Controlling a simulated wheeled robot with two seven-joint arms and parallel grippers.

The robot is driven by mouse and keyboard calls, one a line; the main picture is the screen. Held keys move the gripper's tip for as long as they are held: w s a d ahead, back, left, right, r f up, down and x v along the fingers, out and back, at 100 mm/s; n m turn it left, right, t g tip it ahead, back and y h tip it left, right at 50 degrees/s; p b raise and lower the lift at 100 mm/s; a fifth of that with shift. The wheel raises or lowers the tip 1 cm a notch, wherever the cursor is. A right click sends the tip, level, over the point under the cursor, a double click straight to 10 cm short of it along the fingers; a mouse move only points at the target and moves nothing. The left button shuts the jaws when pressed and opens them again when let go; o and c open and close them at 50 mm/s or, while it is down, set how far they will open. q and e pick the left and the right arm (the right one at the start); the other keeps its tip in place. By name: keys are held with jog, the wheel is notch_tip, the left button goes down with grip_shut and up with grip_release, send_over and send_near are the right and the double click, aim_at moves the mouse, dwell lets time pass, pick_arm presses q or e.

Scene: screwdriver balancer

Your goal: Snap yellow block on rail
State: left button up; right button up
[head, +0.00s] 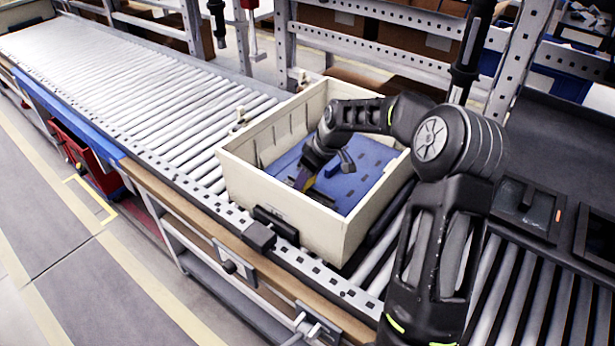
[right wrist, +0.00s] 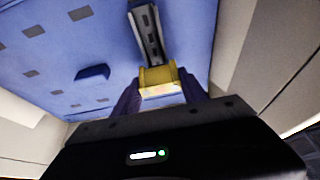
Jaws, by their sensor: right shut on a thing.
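In the right wrist view, the yellow block (right wrist: 158,80) sits between the fingers of my right gripper (right wrist: 160,98), which is shut on it. The block is at the near end of the grey metal rail (right wrist: 148,35), overlapping or touching it; I cannot tell if it is seated. The rail lies on a blue panel (right wrist: 105,40). In the head view, my right gripper (head: 305,180) reaches down into the cream crate (head: 278,218), over the blue panel (head: 365,163). The gripper partly hides the block and rail. My left gripper is not in view.
The crate's walls stand around the panel on all sides. The crate rests on a roller conveyor (head: 130,80) that runs to the upper left. A perforated metal frame (head: 370,60) stands behind it. Black trays (head: 530,210) lie at the right.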

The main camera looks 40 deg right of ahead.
jog(key=shift+f+b, duration=0.85)
jog(key=shift+f, duration=0.1)
dwell(1.9)
dwell(0.4)
jog(key=o, duration=1.6)
jog(key=a+v, duration=0.1)
jog(key=v, duration=0.6)
jog(key=shift+d+r+b, duration=0.35)
jog(key=shift+d+r, duration=0.1)
jog(key=shift+d, duration=0.1)
jog(key=shift+s, duration=0.1)
